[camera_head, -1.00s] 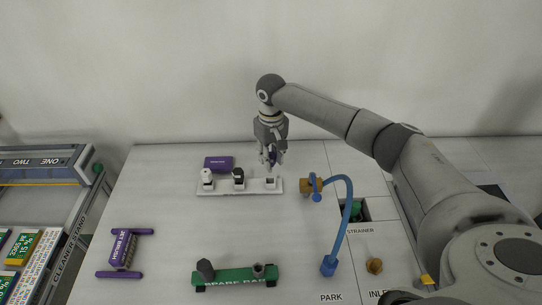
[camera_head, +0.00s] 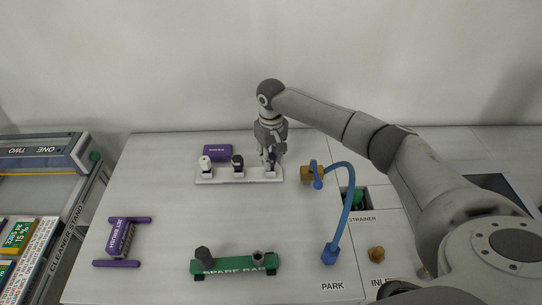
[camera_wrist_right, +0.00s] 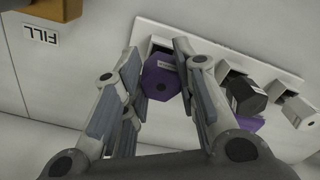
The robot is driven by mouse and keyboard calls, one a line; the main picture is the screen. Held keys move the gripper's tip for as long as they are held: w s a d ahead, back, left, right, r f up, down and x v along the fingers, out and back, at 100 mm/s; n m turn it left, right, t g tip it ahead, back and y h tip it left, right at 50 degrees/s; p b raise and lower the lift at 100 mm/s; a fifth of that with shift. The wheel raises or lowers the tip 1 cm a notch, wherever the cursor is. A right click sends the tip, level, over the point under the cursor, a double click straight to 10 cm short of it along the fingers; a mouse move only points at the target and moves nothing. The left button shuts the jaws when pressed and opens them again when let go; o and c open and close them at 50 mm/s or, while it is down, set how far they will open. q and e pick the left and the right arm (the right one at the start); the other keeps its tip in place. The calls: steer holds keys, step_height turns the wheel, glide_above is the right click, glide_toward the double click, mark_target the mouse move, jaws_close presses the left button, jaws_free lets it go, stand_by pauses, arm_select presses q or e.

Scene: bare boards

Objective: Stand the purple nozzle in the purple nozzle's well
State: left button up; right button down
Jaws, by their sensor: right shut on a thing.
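The purple nozzle (camera_wrist_right: 161,78) is between the fingers of my right gripper (camera_head: 272,163), which is shut on it; the gripper also shows in the wrist view (camera_wrist_right: 158,62). In the head view the fingers hide most of the nozzle. The nozzle is over the right-end well of the white rack (camera_head: 225,179), which also shows in the wrist view (camera_wrist_right: 225,45). The well is mostly hidden, so I cannot tell how deep the nozzle sits. My left gripper is not in view.
A black nozzle (camera_head: 238,162) and a white nozzle (camera_head: 205,163) stand in the rack's other wells. A purple box (camera_head: 217,152) lies behind it. A blue curved pipe (camera_head: 346,205) with a brass fitting stands to the right. A green spare rail (camera_head: 235,265) is in front.

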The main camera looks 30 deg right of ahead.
steer(key=shift+f, duration=0.3)
steer(key=c, duration=1.6)
jaws_free()
steer(key=o, duration=0.5)
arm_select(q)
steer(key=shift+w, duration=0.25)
arm_select(e)
steer(key=shift+o, duration=0.2)
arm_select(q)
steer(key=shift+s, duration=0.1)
arm_select(e)
step_height(320, 180, up, 8)
steer(key=p, duration=0.8)
steer(key=shift+r+b, duration=0.2)
steer(key=shift+b, duration=0.1)
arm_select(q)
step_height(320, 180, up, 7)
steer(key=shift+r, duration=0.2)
arm_select(e)
steer(key=shift+r, duration=0.8)
